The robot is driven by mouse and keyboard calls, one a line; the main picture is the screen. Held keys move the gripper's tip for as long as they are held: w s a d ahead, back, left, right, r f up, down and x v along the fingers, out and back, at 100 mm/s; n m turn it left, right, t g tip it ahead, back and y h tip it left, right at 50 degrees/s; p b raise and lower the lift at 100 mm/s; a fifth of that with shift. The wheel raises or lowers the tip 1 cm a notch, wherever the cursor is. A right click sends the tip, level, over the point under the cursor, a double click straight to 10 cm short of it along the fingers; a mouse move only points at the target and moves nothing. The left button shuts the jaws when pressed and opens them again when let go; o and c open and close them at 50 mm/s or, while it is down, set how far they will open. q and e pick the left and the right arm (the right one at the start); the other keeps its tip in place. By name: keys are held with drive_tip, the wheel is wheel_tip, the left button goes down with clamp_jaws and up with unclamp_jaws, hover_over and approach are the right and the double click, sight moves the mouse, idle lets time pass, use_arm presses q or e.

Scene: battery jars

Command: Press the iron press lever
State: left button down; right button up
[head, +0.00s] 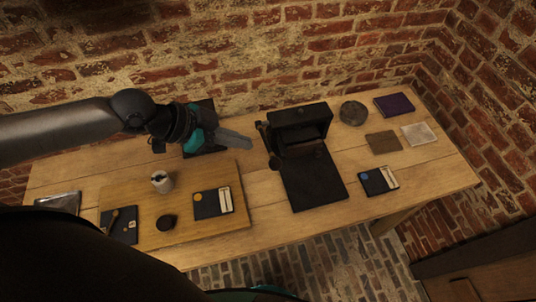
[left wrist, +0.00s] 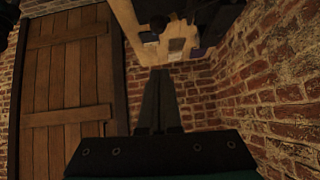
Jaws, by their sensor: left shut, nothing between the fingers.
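The black iron press (head: 301,125) stands on the back middle of the wooden table, with a dark flat bed reaching toward the front. Its lever (head: 263,131) seems to be the small dark arm at the press's left side. My left gripper (head: 249,141) comes in from the left, its fingers together and empty, with the tips just left of the lever. I cannot tell whether they touch it. The shut fingers (left wrist: 158,73) also show in the left wrist view, pointing toward the table. My right gripper is not in view.
A wooden board (head: 150,213) at the left holds a small jar (head: 162,182), a black disc (head: 166,222) and a dark tray (head: 212,203). Right of the press are another dark tray (head: 379,181), a round dish (head: 353,113), a purple book (head: 394,104) and square sheets. A brick wall stands behind.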

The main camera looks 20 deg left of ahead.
use_arm(q)
drive_tip(key=w+d+f, duration=0.3)
drive_tip(key=d+f, duration=0.1)
drive_tip(key=f, duration=0.5)
drive_tip(key=shift+w+d+f, duration=0.25)
drive_tip(key=shift+w+d, duration=0.1)
drive_tip(key=shift+w, duration=0.05)
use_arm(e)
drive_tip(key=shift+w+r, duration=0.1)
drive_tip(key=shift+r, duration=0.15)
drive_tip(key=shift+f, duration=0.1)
